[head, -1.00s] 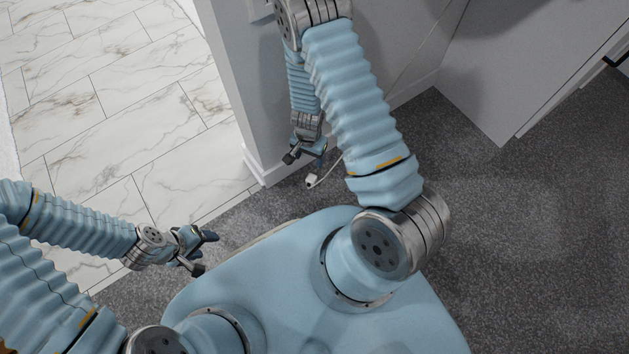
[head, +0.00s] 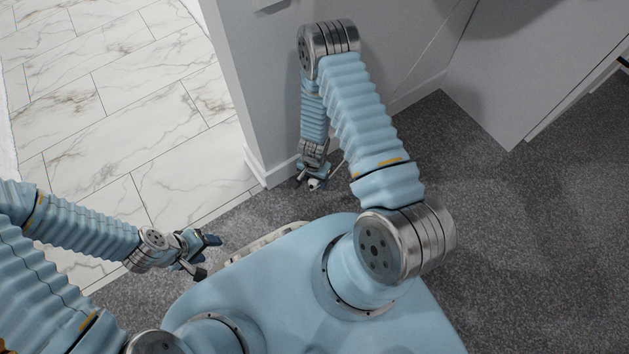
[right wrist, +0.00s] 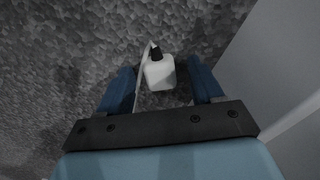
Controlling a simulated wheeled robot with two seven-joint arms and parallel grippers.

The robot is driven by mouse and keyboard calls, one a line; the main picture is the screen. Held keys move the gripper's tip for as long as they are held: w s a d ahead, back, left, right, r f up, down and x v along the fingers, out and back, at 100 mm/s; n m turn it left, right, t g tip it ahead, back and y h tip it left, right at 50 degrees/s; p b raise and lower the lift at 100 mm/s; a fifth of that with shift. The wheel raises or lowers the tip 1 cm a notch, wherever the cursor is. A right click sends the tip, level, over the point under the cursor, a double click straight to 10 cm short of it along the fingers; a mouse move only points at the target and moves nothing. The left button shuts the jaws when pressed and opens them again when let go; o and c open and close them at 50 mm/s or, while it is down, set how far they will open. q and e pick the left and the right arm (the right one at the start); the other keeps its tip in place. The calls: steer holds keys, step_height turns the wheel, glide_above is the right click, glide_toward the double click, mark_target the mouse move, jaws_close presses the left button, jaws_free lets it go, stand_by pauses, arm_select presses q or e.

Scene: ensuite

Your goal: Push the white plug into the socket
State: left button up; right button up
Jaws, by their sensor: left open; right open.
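The white plug (right wrist: 160,74) lies on the dark carpet in the right wrist view, between the two blue fingers of my open right gripper (right wrist: 164,90). A gap shows on each side of it. A pale cord runs along its left side. In the head view the plug (head: 314,184) shows small, at the fingers of my right gripper (head: 312,182), close to the wall's foot. My left gripper (head: 204,255) is open and empty, low at the left. The socket is not clearly visible; only part of a light fitting (head: 268,4) shows on the wall at the top edge.
A white wall (head: 265,85) with a skirting board stands beside my right forearm. A white cabinet (head: 540,60) stands at the right. Marble tiles (head: 120,90) cover the left; bare dark carpet (head: 520,250) lies at the right.

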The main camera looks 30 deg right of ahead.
jaws_close()
steer(key=shift+r, duration=0.15)
